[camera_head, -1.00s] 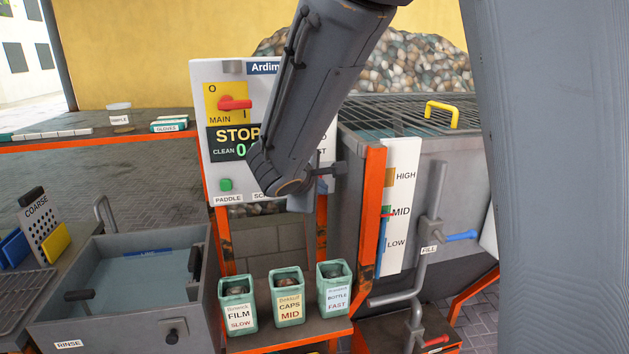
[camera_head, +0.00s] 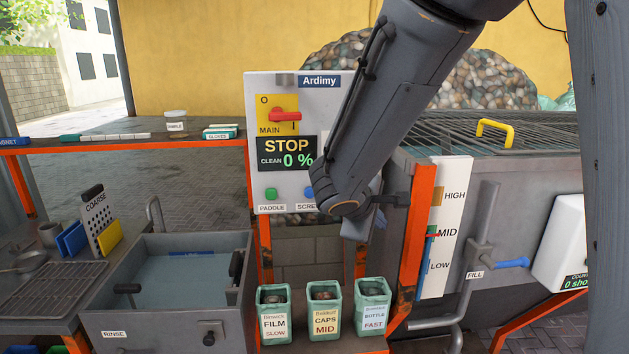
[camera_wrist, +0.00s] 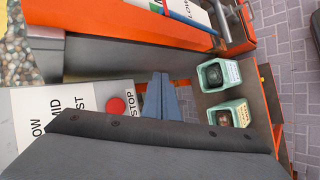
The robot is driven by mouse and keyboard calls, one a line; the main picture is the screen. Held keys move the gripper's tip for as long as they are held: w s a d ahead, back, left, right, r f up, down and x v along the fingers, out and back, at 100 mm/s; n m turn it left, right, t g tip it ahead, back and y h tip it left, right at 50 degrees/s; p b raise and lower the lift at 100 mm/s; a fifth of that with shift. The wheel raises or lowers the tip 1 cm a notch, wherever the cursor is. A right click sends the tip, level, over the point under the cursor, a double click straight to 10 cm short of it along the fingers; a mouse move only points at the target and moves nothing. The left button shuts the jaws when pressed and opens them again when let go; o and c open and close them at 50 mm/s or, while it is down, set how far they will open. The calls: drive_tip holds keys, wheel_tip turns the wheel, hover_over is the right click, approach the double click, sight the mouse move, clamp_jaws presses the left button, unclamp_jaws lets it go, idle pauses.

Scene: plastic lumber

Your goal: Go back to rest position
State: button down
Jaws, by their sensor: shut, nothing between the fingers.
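My gripper (camera_wrist: 160,97) shows in the wrist view as two blue-grey fingers close together with nothing between them. In the head view only a small part of it (camera_head: 378,220) shows behind my wrist link, in front of the control panel's lower right. The control panel (camera_head: 258,187) carries a red main switch (camera_head: 284,115) and a display reading STOP and 0 %. My arm hides the panel's right part. In the wrist view a red stop button (camera_wrist: 116,107) is left of my fingers.
Three green bins (camera_head: 325,312) stand on an orange-edged shelf below the panel. A rinse basin (camera_head: 160,323) is at left. A grey tank (camera_head: 535,165) with a grate and yellow handle (camera_head: 495,130) is at right, beside a level board (camera_head: 447,225). My arm passes close to both.

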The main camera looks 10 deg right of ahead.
drive_tip(key=s+f+m+g+y, duration=0.3)
drive_tip(key=s+f+m, duration=0.2)
drive_tip(key=s, duration=0.5)
drive_tip(key=s+a+f+m+g+y, duration=0.1)
drive_tip(key=s+f+m+g+y, duration=0.2)
drive_tip(key=s+f+m, duration=0.3)
drive_tip(key=shift+s+a+g+y, duration=0.25)
drive_tip(key=shift+s+g+y, duration=0.05)
drive_tip(key=shift+s, duration=1.6)
drive_tip(key=shift+f, duration=0.1)
